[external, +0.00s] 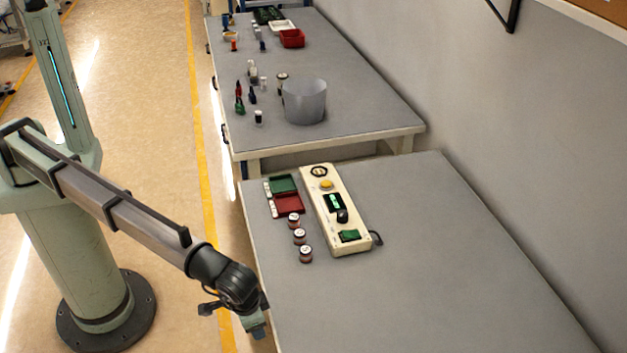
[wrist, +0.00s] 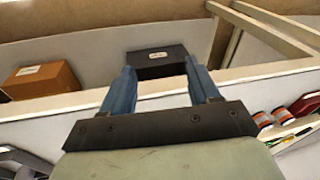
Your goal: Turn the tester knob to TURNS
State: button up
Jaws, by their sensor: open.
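The tester (external: 353,213) is a long cream box lying on the near grey table in the external view. A black knob (external: 342,216) sits on it just below a small lit green display (external: 334,203). A yellow button (external: 326,184), a round black-ringed part (external: 319,171) and a green part (external: 350,236) are also on its face. The knob's markings are too small to read. My gripper (external: 257,330) is low at the table's left edge, well apart from the tester. In the wrist view my gripper (wrist: 163,92) has its two blue fingers spread, with nothing between them.
Beside the tester are a green tray (external: 283,185), a red tray (external: 289,204) and several small capped jars (external: 299,236). The near table (external: 450,270) is clear to the right. The far table holds a grey bin (external: 304,101). The wrist view shows a dark box (wrist: 160,60) beyond the fingers.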

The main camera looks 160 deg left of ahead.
jog(key=s+a+r+n, duration=0.2)
jog(key=a+r, duration=0.8)
notch_tip(320, 180, up, 9)
jog(key=n+t+h, duration=0.1)
jog(key=n+t, duration=0.1)
send_over(343, 213)
notch_tip(343, 213, down, 13)
jog(key=c, duration=1)
